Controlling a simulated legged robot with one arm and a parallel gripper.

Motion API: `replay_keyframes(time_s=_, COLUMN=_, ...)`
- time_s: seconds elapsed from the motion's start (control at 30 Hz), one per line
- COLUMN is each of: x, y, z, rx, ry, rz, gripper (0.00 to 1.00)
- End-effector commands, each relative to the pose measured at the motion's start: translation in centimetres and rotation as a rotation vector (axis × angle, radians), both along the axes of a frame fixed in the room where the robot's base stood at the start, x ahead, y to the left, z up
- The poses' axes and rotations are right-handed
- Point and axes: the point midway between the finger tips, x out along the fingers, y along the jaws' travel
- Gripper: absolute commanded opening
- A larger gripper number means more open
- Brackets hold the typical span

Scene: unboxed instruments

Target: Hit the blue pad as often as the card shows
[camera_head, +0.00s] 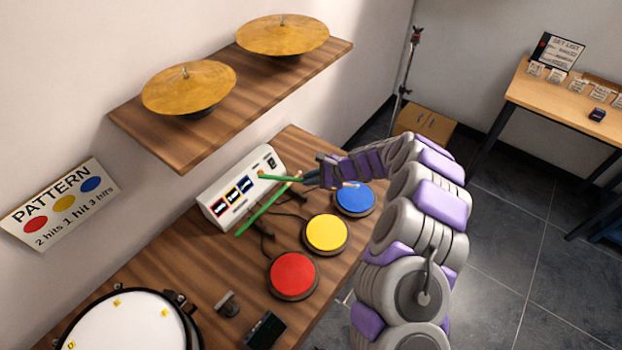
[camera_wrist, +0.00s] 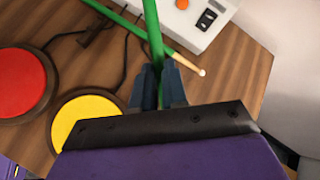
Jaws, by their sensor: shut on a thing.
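The blue pad (camera_head: 354,199) is the farthest of three round pads on the wooden table, with the yellow pad (camera_head: 327,233) and red pad (camera_head: 293,273) nearer. The pattern card (camera_head: 62,205) on the left wall reads red 2 hits, yellow 1 hit, blue 3 hits. My gripper (camera_head: 312,176) is shut on a green drumstick (camera_wrist: 152,30), above the table beside the blue pad. The wrist view hides the blue pad.
A second green drumstick (camera_head: 258,212) lies by the white drum module (camera_head: 243,187). A shelf (camera_head: 210,127) with two cymbals overhangs the table's back. A drum (camera_head: 130,325) stands front left. Cables run between pads and module. Open floor lies to the right.

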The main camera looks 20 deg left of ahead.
Motion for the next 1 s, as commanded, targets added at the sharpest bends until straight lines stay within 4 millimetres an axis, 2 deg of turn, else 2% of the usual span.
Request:
replay_keyframes(time_s=0.17, x=0.0, y=0.0, z=-1.1, rx=0.0, ry=0.0, rz=0.0, gripper=0.0)
replay_keyframes(time_s=0.4, x=0.0, y=0.1, z=-5.8, rx=-0.003, ry=0.003, rz=0.0, gripper=0.0)
replay_keyframes(time_s=0.57, x=0.1, y=0.0, z=-4.3, rx=0.0, ry=-0.001, rz=-0.001, gripper=0.0)
replay_keyframes(time_s=0.8, x=0.1, y=0.1, z=-0.1, rx=0.003, ry=-0.001, rz=0.0, gripper=0.0)
replay_keyframes(time_s=1.0, x=0.1, y=0.1, z=-0.2, rx=0.001, ry=0.0, rz=0.0, gripper=0.0)
